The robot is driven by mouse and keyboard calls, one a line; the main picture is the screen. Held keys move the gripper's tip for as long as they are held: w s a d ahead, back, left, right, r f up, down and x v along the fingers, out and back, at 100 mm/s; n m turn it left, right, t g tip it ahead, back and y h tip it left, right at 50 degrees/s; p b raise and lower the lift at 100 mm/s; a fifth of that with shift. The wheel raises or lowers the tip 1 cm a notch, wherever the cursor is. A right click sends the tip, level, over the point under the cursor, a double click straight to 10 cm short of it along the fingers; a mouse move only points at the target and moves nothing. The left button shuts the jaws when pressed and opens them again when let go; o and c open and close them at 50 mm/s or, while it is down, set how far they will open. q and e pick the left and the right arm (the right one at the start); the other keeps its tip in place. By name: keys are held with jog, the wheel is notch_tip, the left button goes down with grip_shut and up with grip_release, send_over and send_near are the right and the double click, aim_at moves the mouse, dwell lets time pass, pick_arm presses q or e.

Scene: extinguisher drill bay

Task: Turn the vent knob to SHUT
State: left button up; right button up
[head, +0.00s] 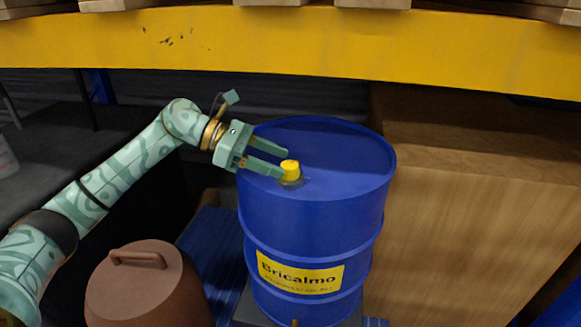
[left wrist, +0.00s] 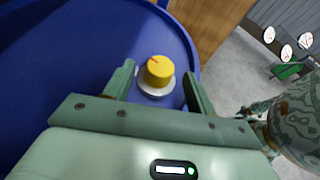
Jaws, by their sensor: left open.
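The yellow vent knob (head: 290,167) stands on top of the blue drum (head: 335,215), near the front-left part of its lid. It also shows in the left wrist view (left wrist: 159,72), on a pale round base, with a red mark on its top. I cannot read any SHUT label. My left gripper (head: 283,163) comes in from the left above the lid. It is open, and in the left wrist view (left wrist: 155,80) its fingers lie on either side of the knob with gaps between. My right gripper is not in view.
A brown lidded container (head: 145,290) stands at the front left, below my left arm. A large wooden crate (head: 470,190) stands right beside the drum. The rest of the drum's lid is clear.

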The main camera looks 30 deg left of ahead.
aim_at(286, 165)
pick_arm(q)
jog(key=shift+x, duration=1.95)
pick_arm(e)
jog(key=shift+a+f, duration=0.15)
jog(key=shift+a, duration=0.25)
pick_arm(q)
jog(key=c, duration=1)
jog(key=n+t+y+p, duration=0.1)
jog(key=n+t+p, duration=0.1)
jog(key=p, duration=0.2)
jog(key=r+n+t+y+p, duration=0.1)
jog(key=n+t+y+p, duration=0.1)
jog(key=p, duration=0.3)
jog(key=shift+p, duration=0.3)
jog(key=shift+f+n+p, duration=0.35)
jog(key=shift+n, duration=0.05)
jog(key=shift+f, duration=0.15)
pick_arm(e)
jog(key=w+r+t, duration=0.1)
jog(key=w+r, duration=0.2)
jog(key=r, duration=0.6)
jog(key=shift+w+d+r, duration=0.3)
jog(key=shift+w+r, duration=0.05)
